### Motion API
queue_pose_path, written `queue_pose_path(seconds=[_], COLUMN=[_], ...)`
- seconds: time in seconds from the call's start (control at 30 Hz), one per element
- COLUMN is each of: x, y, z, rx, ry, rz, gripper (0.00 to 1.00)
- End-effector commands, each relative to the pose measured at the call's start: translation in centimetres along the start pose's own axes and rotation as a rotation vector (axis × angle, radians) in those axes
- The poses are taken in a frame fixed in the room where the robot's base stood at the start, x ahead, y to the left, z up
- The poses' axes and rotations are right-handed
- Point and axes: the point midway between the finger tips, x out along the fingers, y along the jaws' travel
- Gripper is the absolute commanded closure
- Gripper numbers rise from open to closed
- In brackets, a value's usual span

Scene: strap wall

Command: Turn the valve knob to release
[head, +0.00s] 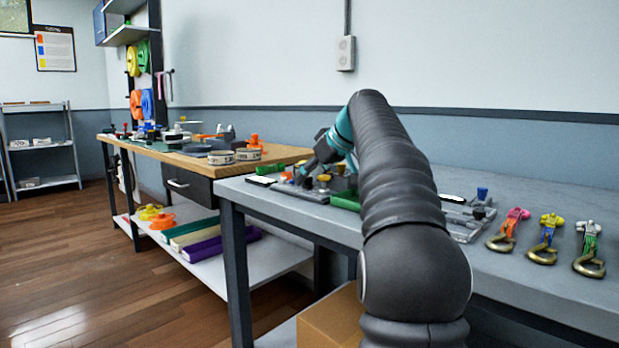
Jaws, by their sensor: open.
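My arm reaches over the grey table, and my gripper (308,167) points down at its far left part. It is small and partly hidden here; its jaws are open. Below and beside it are grey fixtures with small knobs, including a yellow knob (324,179) close to the gripper's right. I cannot tell whether the gripper touches any of them. A blue knob (482,193) stands on another grey fixture (464,222) right of my arm. I cannot tell which knob is the valve knob. My arm hides the table between these fixtures.
Several coloured straps with brass hooks (547,240) lie on the right of the grey table (400,215). A wooden workbench (180,155) with strap rolls (221,157) and tools adjoins at left. A cardboard box (330,318) sits under the grey table. The floor at left is clear.

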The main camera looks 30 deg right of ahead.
Motion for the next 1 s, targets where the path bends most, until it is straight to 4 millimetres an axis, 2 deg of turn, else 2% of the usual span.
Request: queue_pose_path(seconds=[0.27,0.4,0.47,0.5,1.0], x=[0.13,0.12,0.12,0.12,0.20], y=[0.00,0.00,0.00,0.00,-0.26], z=[0.00,0.00,0.00,0.00,0.01], rx=[0.000,0.000,0.000,0.000,0.078], ry=[0.000,0.000,0.000,0.000,-0.003], rz=[0.000,0.000,0.000,0.000,0.078], gripper=[0.46,0.81,0.96,1.00,1.00])
